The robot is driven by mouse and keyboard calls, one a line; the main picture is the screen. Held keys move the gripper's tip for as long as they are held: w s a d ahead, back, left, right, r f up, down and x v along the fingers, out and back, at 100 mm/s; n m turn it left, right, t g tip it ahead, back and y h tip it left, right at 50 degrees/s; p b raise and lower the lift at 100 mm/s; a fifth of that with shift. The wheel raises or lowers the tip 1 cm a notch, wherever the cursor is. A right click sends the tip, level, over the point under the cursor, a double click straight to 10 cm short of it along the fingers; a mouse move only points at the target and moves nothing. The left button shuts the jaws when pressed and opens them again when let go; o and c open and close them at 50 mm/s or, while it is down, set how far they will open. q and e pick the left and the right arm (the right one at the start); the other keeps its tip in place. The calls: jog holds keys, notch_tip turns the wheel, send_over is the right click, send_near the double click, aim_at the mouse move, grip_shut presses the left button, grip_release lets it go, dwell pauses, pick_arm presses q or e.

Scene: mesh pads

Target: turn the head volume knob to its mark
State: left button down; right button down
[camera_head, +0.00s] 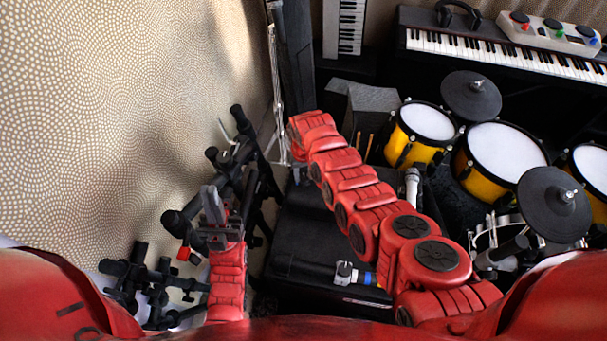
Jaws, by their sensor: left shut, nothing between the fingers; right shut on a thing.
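I cannot make out the head volume knob or its mark in the head view. My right arm (364,203) reaches from the lower right up and left across the middle. Its far end (306,124) is near the dark gear at the back, and the fingers there are hidden, so I cannot see what they touch. My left gripper (213,204) points up at the left, its grey fingers together with nothing between them. It is in front of black stands.
Black stands (143,277) crowd the left by the patterned wall. A black case (303,234) lies below my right arm, with a microphone (412,186) beside the arm. Yellow drums (482,183) and cymbals (554,205) fill the right. A keyboard (480,50) stands at the back.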

jog(key=m+b, duration=0.1)
jog(key=m, duration=0.2)
jog(key=shift+f, duration=0.15)
jog(key=shift+m+b, duration=0.5)
jog(key=shift+m, duration=0.7)
jog(key=c, duration=0.5)
grip_release()
jog(key=shift+r, duration=0.3)
notch_tip(320, 180, up, 10)
notch_tip(320, 180, up, 7)
jog(key=p, duration=0.6)
send_over(304, 177)
jog(key=shift+r, duration=0.15)
